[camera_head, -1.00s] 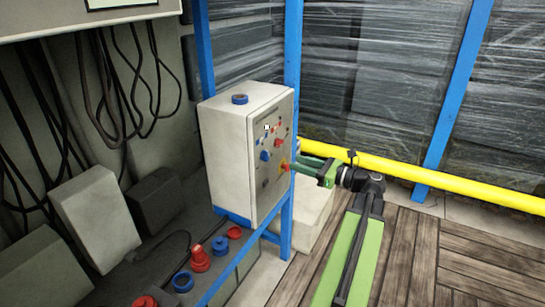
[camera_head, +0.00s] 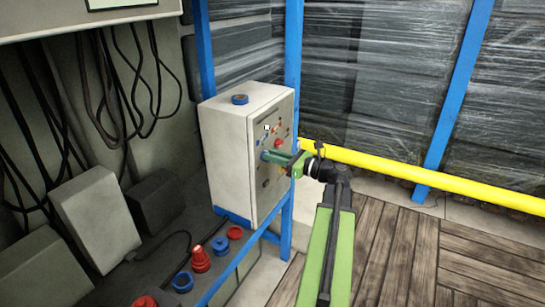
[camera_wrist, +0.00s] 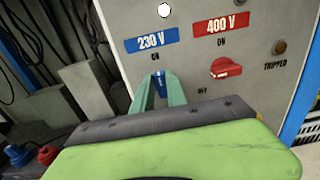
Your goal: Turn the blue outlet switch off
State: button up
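The blue outlet switch (camera_wrist: 158,82) is on the front panel of a grey cabinet (camera_head: 230,160), below the blue "230 V" label (camera_wrist: 151,41) and the word ON. Its narrow handle stands roughly upright, in line with ON. In the wrist view, the two green fingers of my gripper (camera_wrist: 159,92) are on either side of the handle and look closed against it. In the head view, my gripper (camera_head: 272,155) reaches the panel from the right and hides the blue switch.
A red switch (camera_wrist: 226,68) under the red "400 V" label (camera_wrist: 221,24) is close on the right, with a "TRIPPED" lamp (camera_wrist: 279,47) beyond it. Blue posts (camera_head: 292,70) and a yellow pipe (camera_head: 400,170) are near the cabinet. Loose red and blue plugs (camera_head: 200,259) lie below.

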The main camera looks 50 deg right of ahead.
grip_shut()
jog(key=shift+n, duration=0.3)
jog(key=n, duration=1.1)
jog(key=a+f+n+b, duration=0.1)
jog(key=n, duration=0.5)
jog(key=shift+s, duration=0.15)
jog(key=shift+n, duration=0.3)
jog(key=shift+o, duration=2.4)
grip_release()
